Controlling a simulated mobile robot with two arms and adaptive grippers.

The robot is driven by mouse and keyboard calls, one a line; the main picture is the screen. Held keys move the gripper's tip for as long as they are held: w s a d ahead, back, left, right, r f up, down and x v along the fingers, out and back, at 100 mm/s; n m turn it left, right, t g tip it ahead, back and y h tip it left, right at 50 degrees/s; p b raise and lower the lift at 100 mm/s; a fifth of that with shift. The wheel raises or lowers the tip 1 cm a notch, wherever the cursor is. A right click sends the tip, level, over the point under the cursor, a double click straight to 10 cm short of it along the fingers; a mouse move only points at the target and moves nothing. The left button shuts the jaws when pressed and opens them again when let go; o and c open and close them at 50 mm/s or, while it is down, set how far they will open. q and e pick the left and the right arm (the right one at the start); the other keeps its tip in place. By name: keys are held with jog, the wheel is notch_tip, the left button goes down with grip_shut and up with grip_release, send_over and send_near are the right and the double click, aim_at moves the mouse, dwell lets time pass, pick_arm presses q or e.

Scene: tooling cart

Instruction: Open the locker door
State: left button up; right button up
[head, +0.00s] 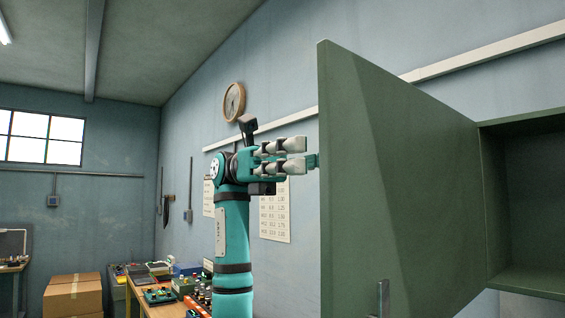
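The green locker door (395,190) stands swung open on the right of the head view, its flat face towards me. A small metal handle (383,298) shows low on it, at the bottom edge of the picture. The locker (530,200) behind it is open, and the part of its inside in view looks empty. My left gripper (294,156) is raised just left of the door's free edge, its fingers pointing right with a gap between them and nothing visible in it. A small teal piece shows between the fingertips and the door edge; I cannot tell what it belongs to. My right gripper is not seen.
A workbench (146,306) with boxes and tools stands low at the back left. Cardboard boxes (73,296) are beside it. A clock (234,101) and paper charts (275,211) hang on the wall. The air left of my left arm is clear.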

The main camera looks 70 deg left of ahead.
pick_arm(q)
jog(key=v, duration=0.8)
jog(key=shift+a, duration=0.15)
